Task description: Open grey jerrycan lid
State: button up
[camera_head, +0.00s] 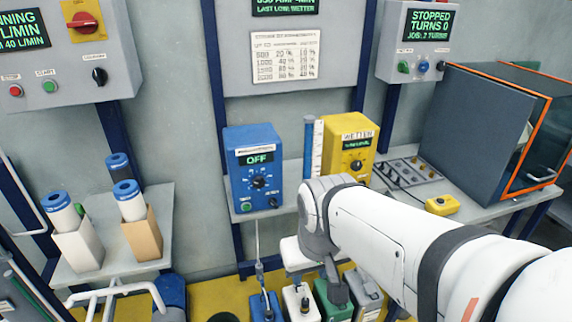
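The grey jerrycan (367,293) stands at the bottom of the view, at the right end of a row of jerrycans on the yellow floor area. Its upper part shows; its lid cannot be made out clearly, and its lower part is cut off by the frame. My gripper (337,292) hangs from my white arm, pointing down, over the green jerrycan and just left of the grey one. Its fingers are too small and dark to tell whether they are open or shut, or whether they touch anything.
A green jerrycan (331,306), a white jerrycan (301,306) and a blue jerrycan (264,308) stand left of the grey one. A shelf above holds a blue control box (254,170) and a yellow box (349,147). A dark cabinet (472,125) stands right.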

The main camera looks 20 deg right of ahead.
aim_at(369, 288)
jog(key=z, duration=0.25)
jog(key=k, duration=0.9)
jog(key=z, duration=0.65)
jog(key=i, duration=1.05)
jog(key=k, duration=0.5)
